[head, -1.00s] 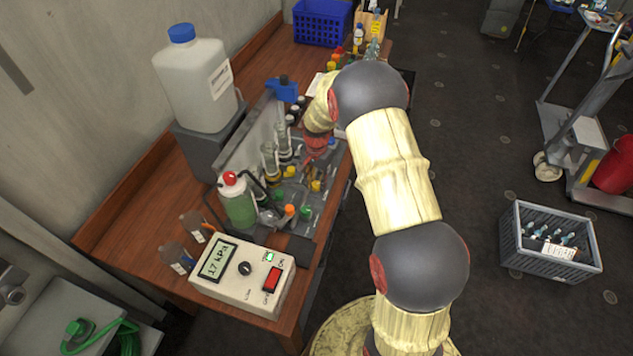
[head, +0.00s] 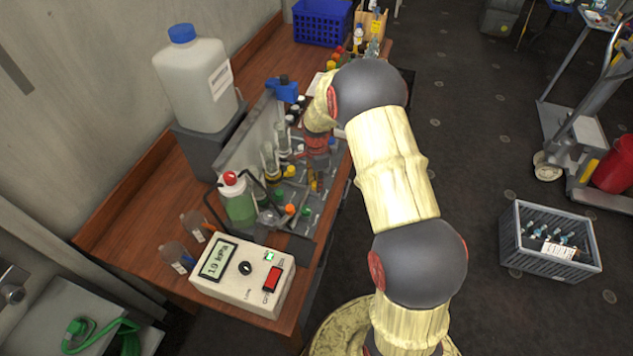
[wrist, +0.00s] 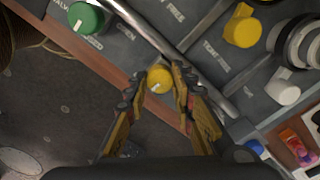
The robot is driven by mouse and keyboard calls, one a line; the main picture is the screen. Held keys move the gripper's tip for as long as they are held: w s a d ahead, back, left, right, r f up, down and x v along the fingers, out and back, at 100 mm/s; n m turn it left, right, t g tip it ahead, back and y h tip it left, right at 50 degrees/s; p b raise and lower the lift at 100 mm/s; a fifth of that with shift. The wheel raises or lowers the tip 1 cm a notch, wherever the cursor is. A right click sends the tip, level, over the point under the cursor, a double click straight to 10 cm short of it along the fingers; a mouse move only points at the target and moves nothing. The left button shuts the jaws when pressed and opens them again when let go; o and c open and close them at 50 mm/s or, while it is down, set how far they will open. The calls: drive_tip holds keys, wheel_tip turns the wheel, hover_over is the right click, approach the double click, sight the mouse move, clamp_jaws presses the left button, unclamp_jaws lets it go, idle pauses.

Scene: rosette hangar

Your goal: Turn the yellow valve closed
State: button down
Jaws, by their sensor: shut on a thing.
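In the wrist view a small round yellow valve knob (wrist: 159,79) with a white pointer mark sits between my fingertips. My gripper (wrist: 160,88) is shut on it, a finger pad on either side. The pointer slants down to the left. In the head view my gripper (head: 316,178) reaches down to the right edge of the grey valve panel. My wrist and fingers largely hide the knob there.
Close by are a green knob (wrist: 85,18), a larger yellow part (wrist: 243,27) and a white knob (wrist: 284,88). A metal tube crosses the panel. A gauge box (head: 243,273), a green-liquid bottle (head: 238,203) and a white jug (head: 195,85) share the wooden bench.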

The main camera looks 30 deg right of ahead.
idle(0.3)
drive_tip(key=c, duration=1.6)
unclamp_jaws()
drive_tip(key=shift+o, duration=0.5)
wheel_tip(320, 180, up, 12)
